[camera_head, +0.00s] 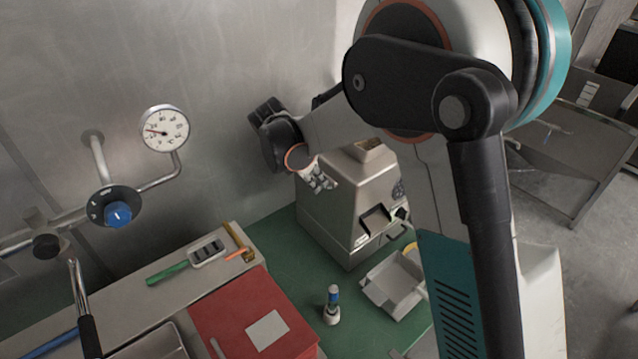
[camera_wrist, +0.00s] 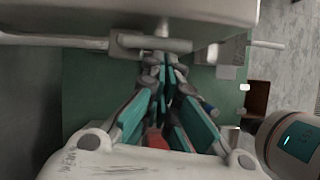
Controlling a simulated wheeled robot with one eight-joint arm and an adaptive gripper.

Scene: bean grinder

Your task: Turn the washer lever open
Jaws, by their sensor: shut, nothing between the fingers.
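My gripper (camera_head: 322,183) hangs beside the upper left of the metal grinder (camera_head: 345,215) in the head view. The wrist view shows its teal-padded fingers (camera_wrist: 165,88) shut and empty. Their tips are close to a grey horizontal bar with a thicker sleeve (camera_wrist: 150,43), below a pale metal body. I cannot tell whether they touch the bar or whether it is the washer lever. A blue knob on a black dial (camera_head: 118,214) sits on the wall piping at left in the head view. A black-gripped metal handle (camera_head: 88,335) hangs below that piping; neither is clearly identifiable as the washer lever.
A round gauge (camera_head: 165,128) is on the wall pipe. A red box (camera_head: 255,318), a small bottle (camera_head: 332,305) and a pale tray (camera_head: 396,283) surround a patch of open green bench top (camera_head: 290,270). A green-handled tool (camera_head: 167,273) lies on the ledge.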

